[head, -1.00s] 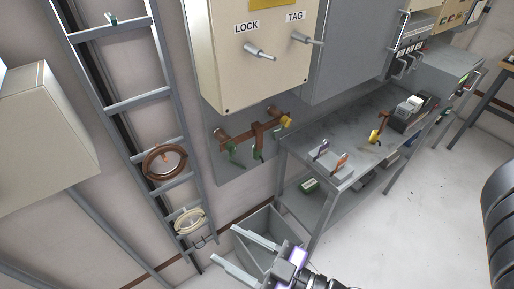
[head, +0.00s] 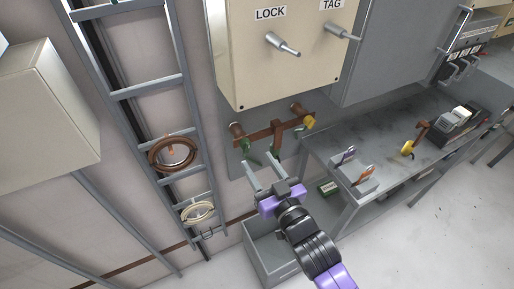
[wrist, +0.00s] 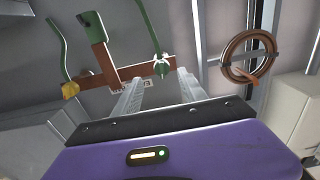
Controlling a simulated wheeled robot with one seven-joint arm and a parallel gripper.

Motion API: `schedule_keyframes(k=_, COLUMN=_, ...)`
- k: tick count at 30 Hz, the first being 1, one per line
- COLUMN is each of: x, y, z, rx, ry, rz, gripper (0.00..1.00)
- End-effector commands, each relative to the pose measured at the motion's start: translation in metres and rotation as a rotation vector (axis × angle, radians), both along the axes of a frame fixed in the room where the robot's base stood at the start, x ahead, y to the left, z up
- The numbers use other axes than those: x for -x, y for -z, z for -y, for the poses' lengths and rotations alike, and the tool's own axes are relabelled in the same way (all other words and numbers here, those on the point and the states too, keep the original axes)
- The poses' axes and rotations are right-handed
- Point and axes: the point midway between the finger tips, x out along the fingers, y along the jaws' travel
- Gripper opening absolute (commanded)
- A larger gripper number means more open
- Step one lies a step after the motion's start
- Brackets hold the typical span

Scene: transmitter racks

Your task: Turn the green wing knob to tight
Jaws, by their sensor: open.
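A green wing knob (wrist: 162,66) with a pale tip sits at one end of a copper bar (wrist: 118,78) on the wall. In the head view the green part (head: 246,147) shows at the bar's left end, below a brown post. My gripper (head: 260,161) is open and empty, its two pale fingers pointing at the bar from below. It also shows in the wrist view (wrist: 159,84). The fingers seem apart from the knob; the exact gap is unclear.
A copper strap with a green end (wrist: 89,25) and a yellow part (wrist: 70,90) are along the same bar. A beige cabinet (head: 285,62) hangs above. A grey bin (head: 262,252) stands below, a workbench (head: 385,135) at right, a ladder rack (head: 150,87) at left.

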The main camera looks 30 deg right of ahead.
Motion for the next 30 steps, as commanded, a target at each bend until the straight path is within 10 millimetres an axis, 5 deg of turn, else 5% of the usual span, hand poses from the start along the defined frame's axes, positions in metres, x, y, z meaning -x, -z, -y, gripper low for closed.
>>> schedule_keyframes(k=9, x=-0.046, y=-0.002, z=-0.001, rx=-0.001, ry=-0.001, rz=0.0, gripper=0.5)
schedule_keyframes(k=22, x=-0.057, y=0.0, z=-0.001, rx=0.0, ry=-0.001, rz=0.001, gripper=0.5)
schedule_keyframes(k=30, x=-0.057, y=0.0, z=0.0, rx=0.0, ry=-0.001, rz=0.001, gripper=0.0)
